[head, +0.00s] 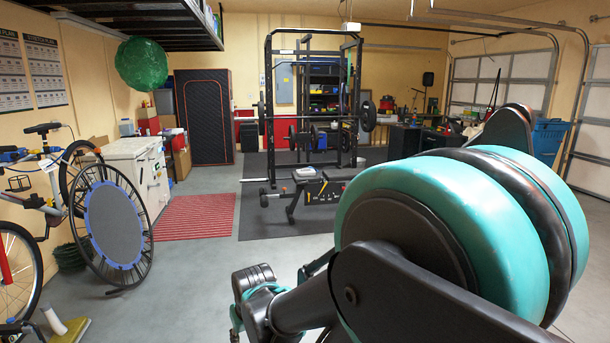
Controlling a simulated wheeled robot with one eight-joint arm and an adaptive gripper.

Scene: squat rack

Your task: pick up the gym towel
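I cannot make out a gym towel for certain. A small pale grey patch (305,172) lies on the dark weight bench (318,187) in the middle of the room; it is too small to tell whether it is cloth or part of the bench. My arm fills the lower right of the head view, and its dark and teal wrist section reaches the bottom edge left of centre. My gripper's fingers do not show. Whatever is behind the large teal arm joint is hidden.
A squat rack with a loaded barbell (290,118) stands behind the bench on a dark mat. A red striped mat (195,217) lies to its left. A round trampoline (112,222), a bicycle (22,250) and a white cabinet (143,170) line the left. Grey floor (190,285) is clear ahead.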

